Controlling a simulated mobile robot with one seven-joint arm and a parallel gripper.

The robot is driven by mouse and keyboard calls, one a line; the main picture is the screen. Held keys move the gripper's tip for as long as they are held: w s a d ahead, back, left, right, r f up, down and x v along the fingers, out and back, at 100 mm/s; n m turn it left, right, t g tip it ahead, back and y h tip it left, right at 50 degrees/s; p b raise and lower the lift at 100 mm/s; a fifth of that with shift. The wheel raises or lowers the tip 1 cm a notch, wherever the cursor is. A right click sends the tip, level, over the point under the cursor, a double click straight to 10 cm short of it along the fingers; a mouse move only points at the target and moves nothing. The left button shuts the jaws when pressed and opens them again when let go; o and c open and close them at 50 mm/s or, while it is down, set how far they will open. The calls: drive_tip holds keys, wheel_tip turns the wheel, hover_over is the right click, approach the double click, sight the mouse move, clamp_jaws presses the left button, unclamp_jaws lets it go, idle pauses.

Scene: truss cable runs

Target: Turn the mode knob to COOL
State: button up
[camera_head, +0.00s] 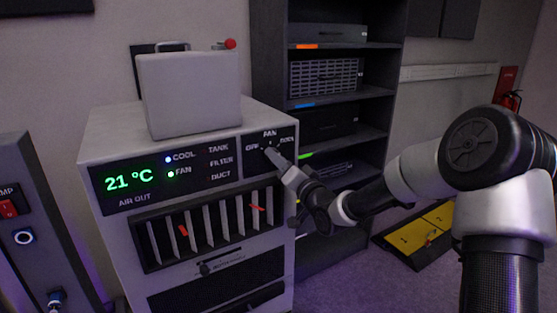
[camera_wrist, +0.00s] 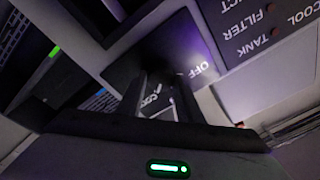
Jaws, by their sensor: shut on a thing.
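The mode knob sits on the dark panel (camera_head: 252,149) at the upper right of the grey unit's front. Labels OFF, FAN and a third blurred one surround it in the head view. My gripper (camera_head: 274,155) reaches in from the right, its fingertips at the panel, shut on the knob. The knob is mostly hidden by the fingers, so its pointing direction is hard to read. In the wrist view my gripper (camera_wrist: 161,92) straddles the dark knob; OFF (camera_wrist: 204,69) shows to the right and part of COOL (camera_wrist: 151,99) shows near the fingers.
The green display (camera_head: 128,180) reads 21 °C; the COOL light is blue and the FAN light is green. Louvres (camera_head: 208,223) lie below the panel. A grey box (camera_head: 190,95) stands on the unit. A dark rack (camera_head: 325,125) stands behind; a yellow-black floor piece (camera_head: 418,232) lies right.

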idle(0.4)
drive_tip(key=o, duration=1)
drive_tip(key=shift+s, duration=0.1)
drive_tip(key=p+v, duration=0.1)
drive_tip(key=v, duration=1.6)
drive_tip(key=shift+s+d, duration=0.1)
drive_tip(key=shift+s, duration=0.1)
